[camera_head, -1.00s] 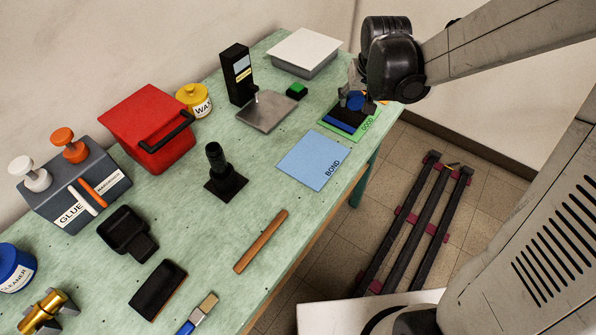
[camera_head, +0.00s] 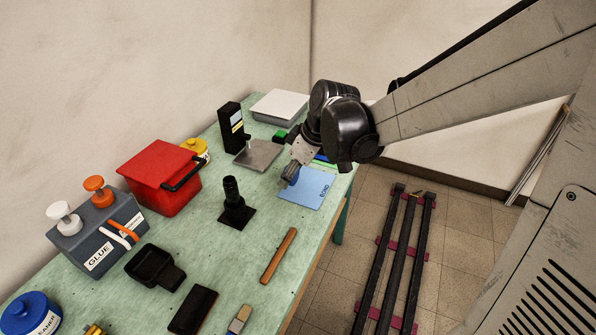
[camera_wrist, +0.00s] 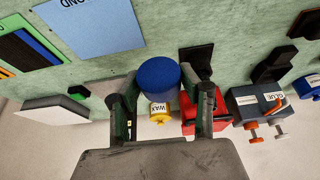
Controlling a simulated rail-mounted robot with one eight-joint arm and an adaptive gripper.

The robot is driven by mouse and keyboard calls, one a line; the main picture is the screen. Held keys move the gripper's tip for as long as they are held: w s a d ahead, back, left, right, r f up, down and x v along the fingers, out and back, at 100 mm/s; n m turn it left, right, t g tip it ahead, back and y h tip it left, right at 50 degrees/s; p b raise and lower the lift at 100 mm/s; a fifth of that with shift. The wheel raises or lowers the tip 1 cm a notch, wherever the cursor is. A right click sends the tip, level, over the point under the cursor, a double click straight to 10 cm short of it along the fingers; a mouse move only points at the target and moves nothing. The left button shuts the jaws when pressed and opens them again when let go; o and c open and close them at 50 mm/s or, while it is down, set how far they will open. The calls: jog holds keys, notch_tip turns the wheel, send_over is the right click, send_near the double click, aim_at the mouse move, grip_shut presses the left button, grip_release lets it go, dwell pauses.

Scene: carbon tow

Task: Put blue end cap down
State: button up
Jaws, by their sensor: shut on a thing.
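The blue end cap (camera_wrist: 158,76) is a short round cylinder between the two fingers of my gripper (camera_wrist: 162,92) in the wrist view. My gripper (camera_head: 290,178) is shut on it and points down by the left edge of the light blue BOND sheet (camera_head: 310,192) in the head view. The cap is mostly hidden there by the fingers. The BOND sheet also shows at the top of the wrist view (camera_wrist: 95,28). Whether the cap touches the surface I cannot tell.
The green GOOD mat (camera_wrist: 62,52) with dark and blue pieces lies beside the BOND sheet. A metal plate (camera_head: 260,155), black post stand (camera_head: 235,205), red box (camera_head: 160,180) and brown stick (camera_head: 278,255) stand around. Green table is bare between the post and BOND sheet.

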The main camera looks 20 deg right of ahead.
send_over(300, 183)
jog(key=s+d, duration=0.1)
notch_tip(300, 183, down, 7)
jog(key=shift+d+r, duration=0.1)
jog(key=shift+f, duration=2.05)
jog(key=shift+f+b, duration=0.1)
jog(key=shift+b, duration=0.25)
jog(key=o, duration=1.1)
jog(key=v, duration=1.2)
jog(key=s+a+r+m+t+h, duration=0.25)
jog(key=s+r+m, duration=0.25)
jog(key=s+r, duration=0.6)
jog(key=s+f+m+t+h, duration=0.1)
jog(key=s+m, duration=0.3)
jog(key=s, duration=1)
jog(key=shift+s+a+f+m+p, duration=0.35)
jog(key=shift+a+m+p, duration=0.05)
jog(key=shift+a+p, duration=0.1)
